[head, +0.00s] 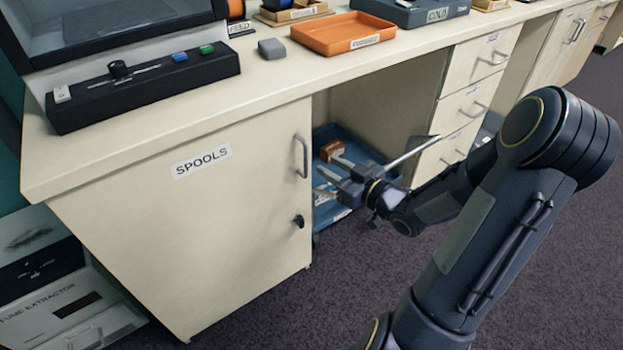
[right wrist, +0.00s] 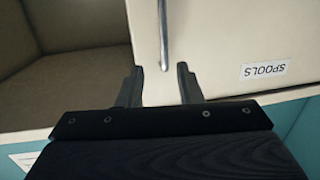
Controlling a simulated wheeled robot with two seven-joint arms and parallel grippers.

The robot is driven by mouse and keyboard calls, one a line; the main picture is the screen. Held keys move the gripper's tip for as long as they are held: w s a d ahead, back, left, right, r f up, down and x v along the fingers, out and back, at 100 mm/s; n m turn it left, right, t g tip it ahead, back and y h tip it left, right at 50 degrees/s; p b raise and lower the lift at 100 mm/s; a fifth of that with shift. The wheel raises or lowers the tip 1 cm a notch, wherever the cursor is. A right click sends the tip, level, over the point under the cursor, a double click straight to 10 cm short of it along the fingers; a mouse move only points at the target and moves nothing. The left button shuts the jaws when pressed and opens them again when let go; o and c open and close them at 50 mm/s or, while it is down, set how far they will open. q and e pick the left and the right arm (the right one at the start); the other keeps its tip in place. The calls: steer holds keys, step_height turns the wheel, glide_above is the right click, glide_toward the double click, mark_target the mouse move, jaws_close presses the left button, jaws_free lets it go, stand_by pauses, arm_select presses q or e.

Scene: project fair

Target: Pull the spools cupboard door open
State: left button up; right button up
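The spools cupboard door (head: 215,225) is a cream panel with a SPOOLS label, and it looks shut. Its upright metal bar handle (head: 302,157) is near the right edge, with a dark lock or knob (head: 298,221) below. My right gripper (head: 326,177) is just to the right of the handle, apart from it. In the right wrist view, which shows the label upside down, my right gripper (right wrist: 160,72) is open and empty. The handle (right wrist: 163,35) lies ahead, roughly in line with the gap between the fingers. My left gripper is not in view.
The worktop (head: 265,90) overhangs the door and carries a black control box (head: 150,85) and an orange tray (head: 343,33). A blue bin (head: 350,150) sits in the open bay right of the cupboard. Dark carpet (head: 290,310) in front is clear.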

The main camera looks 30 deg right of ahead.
arm_select(q)
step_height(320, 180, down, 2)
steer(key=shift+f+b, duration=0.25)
steer(key=shift+b, duration=0.6)
arm_select(e)
steer(key=w+a+t, duration=0.1)
steer(key=w+a, duration=0.1)
steer(key=w, duration=0.5)
steer(key=shift+f+y, duration=0.4)
steer(key=shift+a, duration=0.1)
jaws_close()
